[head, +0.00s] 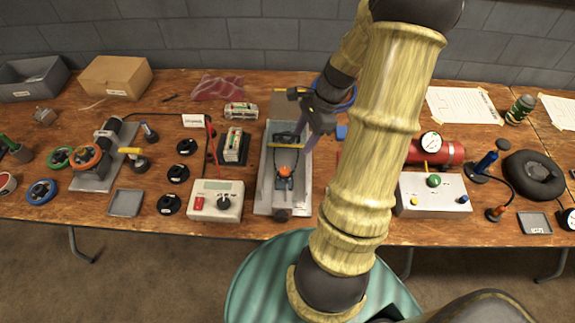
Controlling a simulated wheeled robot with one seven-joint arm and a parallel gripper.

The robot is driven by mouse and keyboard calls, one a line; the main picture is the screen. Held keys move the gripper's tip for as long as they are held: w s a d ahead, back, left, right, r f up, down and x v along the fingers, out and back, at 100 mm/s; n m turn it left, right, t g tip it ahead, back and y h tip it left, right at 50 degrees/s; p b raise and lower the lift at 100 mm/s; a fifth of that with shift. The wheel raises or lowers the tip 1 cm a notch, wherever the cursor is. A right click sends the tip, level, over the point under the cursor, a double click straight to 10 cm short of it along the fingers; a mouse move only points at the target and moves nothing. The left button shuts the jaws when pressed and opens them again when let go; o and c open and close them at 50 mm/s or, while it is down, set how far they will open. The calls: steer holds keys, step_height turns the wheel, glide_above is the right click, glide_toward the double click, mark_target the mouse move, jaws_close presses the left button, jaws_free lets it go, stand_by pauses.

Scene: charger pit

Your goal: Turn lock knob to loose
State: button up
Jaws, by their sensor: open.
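A grey open tray-like fixture (263,190) stands on the table in front of me. Inside it is a small dark device with an orange-red knob (285,172) on top, which looks like the lock knob. Its setting is too small to read. My gripper (311,138) hangs over the fixture's right side, behind and to the right of the orange knob, apart from it. It is open, with no object seen in it. My arm covers the table just to the right of the fixture.
A white box with a red switch and dial (215,201) stands close left of the fixture, with a black-based meter (232,146) behind it. Right of my arm are a white control box (432,195) and a red cylinder (450,153). The wooden table's front edge is near.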

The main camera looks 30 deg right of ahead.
mark_target(285, 170)
steer(key=x, duration=1.2)
steer(key=shift+w+a+f+b, duration=0.1)
steer(key=shift+f+b, duration=0.2)
steer(key=shift+b, duration=0.05)
steer(key=c, duration=1)
